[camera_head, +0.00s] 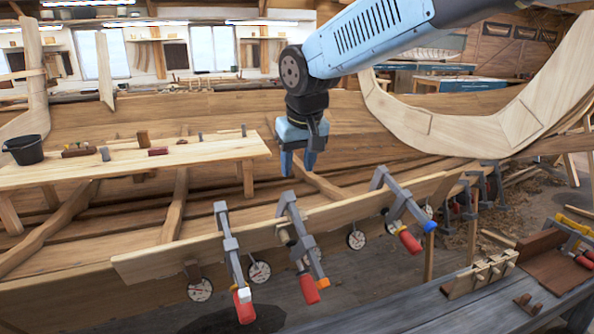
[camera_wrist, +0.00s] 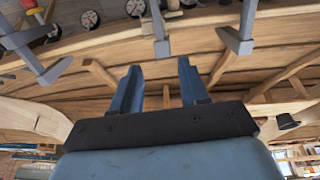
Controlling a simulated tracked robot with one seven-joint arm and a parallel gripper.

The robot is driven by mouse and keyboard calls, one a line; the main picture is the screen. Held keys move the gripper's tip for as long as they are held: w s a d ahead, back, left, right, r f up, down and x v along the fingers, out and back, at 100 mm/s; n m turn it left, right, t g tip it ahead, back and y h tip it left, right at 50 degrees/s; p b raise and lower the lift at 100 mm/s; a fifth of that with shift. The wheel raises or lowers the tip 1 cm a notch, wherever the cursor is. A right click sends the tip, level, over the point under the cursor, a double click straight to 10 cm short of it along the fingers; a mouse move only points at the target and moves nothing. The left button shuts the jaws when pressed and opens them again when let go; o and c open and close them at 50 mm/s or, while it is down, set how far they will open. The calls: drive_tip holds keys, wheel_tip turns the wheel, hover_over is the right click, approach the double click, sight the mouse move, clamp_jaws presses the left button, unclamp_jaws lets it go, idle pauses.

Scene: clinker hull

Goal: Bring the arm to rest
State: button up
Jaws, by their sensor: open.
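My gripper (camera_head: 298,163) hangs from the blue arm near the middle of the head view, fingers pointing down. It is above and behind the clamped plank (camera_head: 330,215), apart from it, in front of the hull planking (camera_head: 225,108). In the wrist view my gripper (camera_wrist: 161,85) has its two blue fingers apart, with nothing between them. Hull planks and a rib show beyond the fingers there.
Several grey clamps with red handles, such as this clamp (camera_head: 290,225), grip the plank. Round dials (camera_head: 259,271) hang below. A bench (camera_head: 130,165) with small tools and a black bucket (camera_head: 27,150) stands left. A curved timber frame (camera_head: 480,130) rises right. A grey worktable (camera_head: 440,310) is in front.

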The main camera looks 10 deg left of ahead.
drive_tip(key=s+d+r+m+t+h, duration=0.1)
drive_tip(key=s+d+m, duration=0.25)
drive_tip(key=d, duration=1.15)
drive_tip(key=s+d+r+m+t, duration=0.15)
drive_tip(key=s+d, duration=0.35)
drive_tip(key=d, duration=1)
drive_tip(key=s+d+f+m, duration=0.2)
drive_tip(key=s+d+f, duration=0.1)
drive_tip(key=s+d, duration=0.4)
drive_tip(key=shift+s+f+h, duration=0.15)
drive_tip(key=shift+s+h, duration=0.1)
drive_tip(key=shift+h, duration=0.15)
drive_tip(key=shift+d, duration=0.1)
